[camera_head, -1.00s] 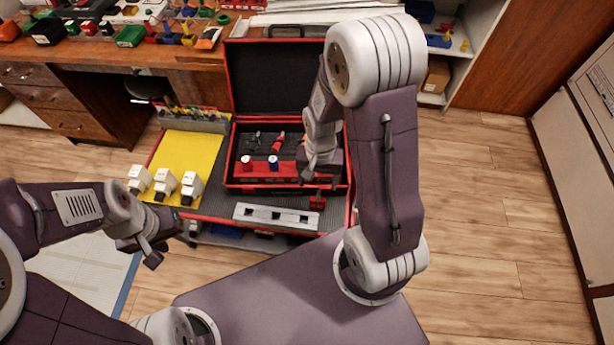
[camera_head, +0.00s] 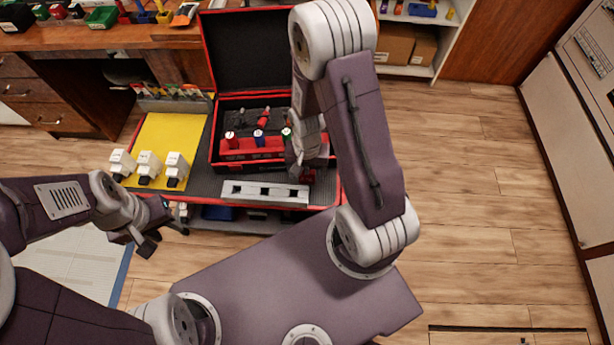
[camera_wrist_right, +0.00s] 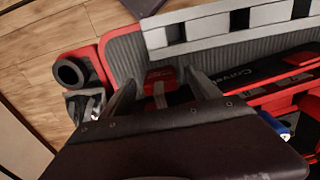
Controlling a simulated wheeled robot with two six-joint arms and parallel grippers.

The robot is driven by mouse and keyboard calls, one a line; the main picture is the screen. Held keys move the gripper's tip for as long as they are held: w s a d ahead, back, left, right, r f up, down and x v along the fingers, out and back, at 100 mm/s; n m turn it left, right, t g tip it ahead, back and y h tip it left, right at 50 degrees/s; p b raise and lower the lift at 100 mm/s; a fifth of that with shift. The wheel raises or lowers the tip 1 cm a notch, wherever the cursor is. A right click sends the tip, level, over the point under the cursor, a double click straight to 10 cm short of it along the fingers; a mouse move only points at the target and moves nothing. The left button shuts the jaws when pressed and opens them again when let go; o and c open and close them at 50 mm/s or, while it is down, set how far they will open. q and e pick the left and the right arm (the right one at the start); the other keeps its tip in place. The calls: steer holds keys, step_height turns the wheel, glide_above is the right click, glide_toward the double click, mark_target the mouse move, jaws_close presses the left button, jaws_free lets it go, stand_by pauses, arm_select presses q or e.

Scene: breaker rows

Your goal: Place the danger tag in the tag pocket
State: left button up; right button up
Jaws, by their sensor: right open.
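A red piece with a pale strip, which looks like the danger tag (camera_wrist_right: 160,81), lies between my right fingers in the right wrist view. In the head view a small red piece (camera_head: 308,176) shows beside my right gripper (camera_head: 300,165), at the right end of the cart top. My right gripper is open, with one finger on each side of the red piece (camera_wrist_right: 163,95). I cannot tell whether they touch. My left gripper (camera_head: 160,236) is open and empty, in front of the cart's left side. I cannot make out the tag pocket for certain.
An open black and red case (camera_head: 246,48) stands on the cart behind a grey bar with dark slots (camera_head: 240,190). Several white breakers (camera_head: 149,166) stand on the yellow mat (camera_head: 165,137). In the right wrist view a dark round holder (camera_wrist_right: 70,73) sits at the cart's edge.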

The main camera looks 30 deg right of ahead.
jaws_close()
steer(key=shift+r, duration=0.5)
steer(key=s+d+r+b, duration=0.5)
steer(key=s+r+b, duration=0.1)
steer(key=s+r, duration=0.4)
steer(key=shift+s, duration=0.3)
